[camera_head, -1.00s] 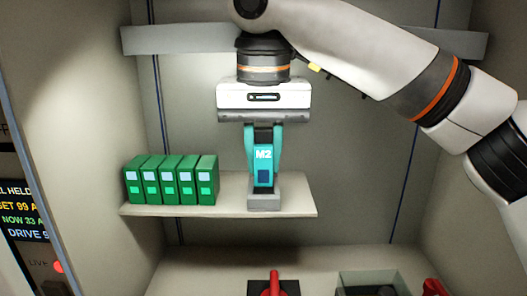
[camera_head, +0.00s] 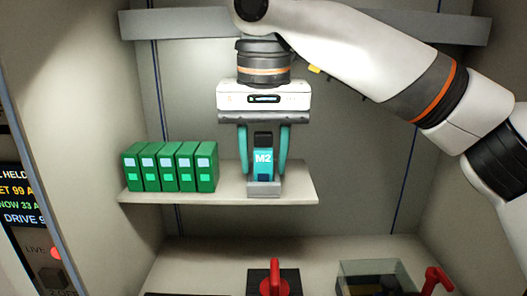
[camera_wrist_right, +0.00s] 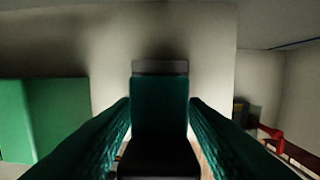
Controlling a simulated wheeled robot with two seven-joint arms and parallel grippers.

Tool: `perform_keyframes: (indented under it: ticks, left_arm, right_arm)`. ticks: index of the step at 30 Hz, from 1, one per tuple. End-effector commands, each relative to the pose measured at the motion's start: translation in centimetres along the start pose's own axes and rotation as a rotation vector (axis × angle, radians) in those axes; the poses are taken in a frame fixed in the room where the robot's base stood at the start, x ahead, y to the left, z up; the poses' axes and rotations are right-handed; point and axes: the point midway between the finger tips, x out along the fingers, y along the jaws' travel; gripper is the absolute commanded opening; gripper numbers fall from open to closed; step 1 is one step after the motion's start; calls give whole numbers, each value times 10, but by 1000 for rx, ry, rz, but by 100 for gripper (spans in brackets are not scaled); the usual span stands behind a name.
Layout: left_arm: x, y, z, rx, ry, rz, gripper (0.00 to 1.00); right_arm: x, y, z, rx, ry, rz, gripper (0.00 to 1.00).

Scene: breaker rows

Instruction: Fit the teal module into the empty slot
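The teal module (camera_head: 263,163), marked M2, stands upright in a small grey holder (camera_head: 264,189) on the shelf, its dark top showing. My right gripper (camera_head: 264,168) is open above the shelf, with one teal finger on each side of the module and a visible gap to each. The right wrist view shows the module (camera_wrist_right: 160,108) between the two spread fingers. How deep the module sits in the holder is hidden. My left gripper is not in view.
A row of several green modules (camera_head: 170,167) stands on the shelf (camera_head: 228,198) to the left. Below are a red handle (camera_head: 273,278), a clear-walled box (camera_head: 375,280) and another red handle (camera_head: 436,279). The shelf is bare right of the holder.

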Motion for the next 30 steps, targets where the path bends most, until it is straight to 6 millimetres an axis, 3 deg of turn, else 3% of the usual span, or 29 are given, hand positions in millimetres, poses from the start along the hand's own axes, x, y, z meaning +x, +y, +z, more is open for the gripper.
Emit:
perform_keyframes:
  ticks: [9,14,24,30]
  left_arm:
    - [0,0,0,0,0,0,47]
    - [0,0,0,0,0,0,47]
    - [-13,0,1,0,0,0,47]
    - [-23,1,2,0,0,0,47]
  right_arm:
    - [0,0,0,0,0,-1,49]
    - [-12,0,0,2,-2,-1,49]
    - [-86,0,0,3,-5,-2,49]
    - [-113,0,1,2,-1,-2,49]
